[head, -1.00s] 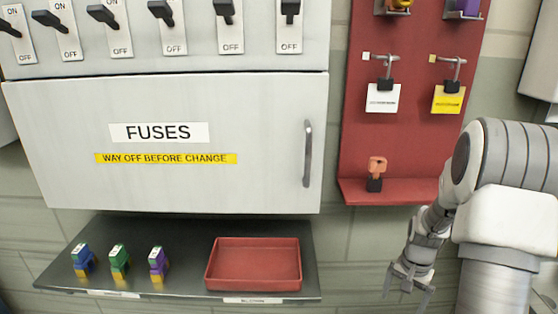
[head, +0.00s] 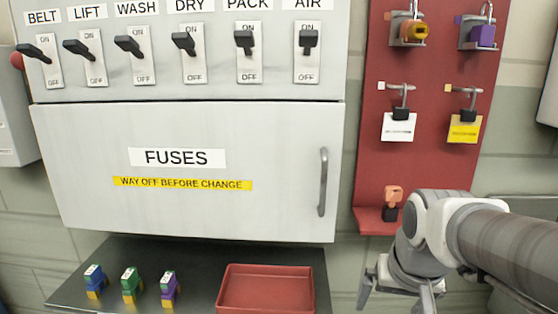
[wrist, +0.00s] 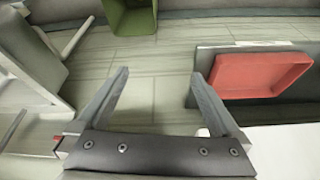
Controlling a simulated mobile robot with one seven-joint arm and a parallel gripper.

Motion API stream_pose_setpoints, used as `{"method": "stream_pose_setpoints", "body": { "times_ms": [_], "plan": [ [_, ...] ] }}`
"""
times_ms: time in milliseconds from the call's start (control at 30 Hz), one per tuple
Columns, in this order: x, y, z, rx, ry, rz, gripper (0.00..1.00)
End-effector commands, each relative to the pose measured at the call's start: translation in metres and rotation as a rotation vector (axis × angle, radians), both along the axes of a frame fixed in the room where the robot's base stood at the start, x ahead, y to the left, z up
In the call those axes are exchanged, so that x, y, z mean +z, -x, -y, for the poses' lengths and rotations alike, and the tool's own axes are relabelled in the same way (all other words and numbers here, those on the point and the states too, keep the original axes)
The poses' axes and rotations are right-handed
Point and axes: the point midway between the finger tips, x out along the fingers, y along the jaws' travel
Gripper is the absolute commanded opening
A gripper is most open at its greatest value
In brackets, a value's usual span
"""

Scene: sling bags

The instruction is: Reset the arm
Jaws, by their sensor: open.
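My gripper (head: 398,292) is at the lower right of the head view, in front of the wall and to the right of the red tray. It is open. In the wrist view my gripper (wrist: 158,82) also shows its two fingers spread apart with nothing between them, above the floor.
A red tray (head: 268,308) and several coloured fuses sit on the dark shelf (head: 200,290) below the closed fuse cabinet (head: 100,210). Switches line the panel above. A red board (head: 375,160) with locks and tags hangs right. The wrist view shows a green bin (wrist: 130,20).

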Motion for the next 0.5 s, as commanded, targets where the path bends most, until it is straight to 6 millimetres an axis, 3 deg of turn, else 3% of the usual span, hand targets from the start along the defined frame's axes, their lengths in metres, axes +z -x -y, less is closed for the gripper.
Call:
{"method": "stream_pose_setpoints", "body": {
  "times_ms": [200,433,500],
  "plan": [
    [0.019,0.043,-0.024,0.118,0.024,0.074,1.0],
    [0.025,0.081,-0.04,0.222,0.043,0.136,1.0],
    [0.051,0.079,-0.039,0.218,0.043,0.129,1.0]
  ]
}}
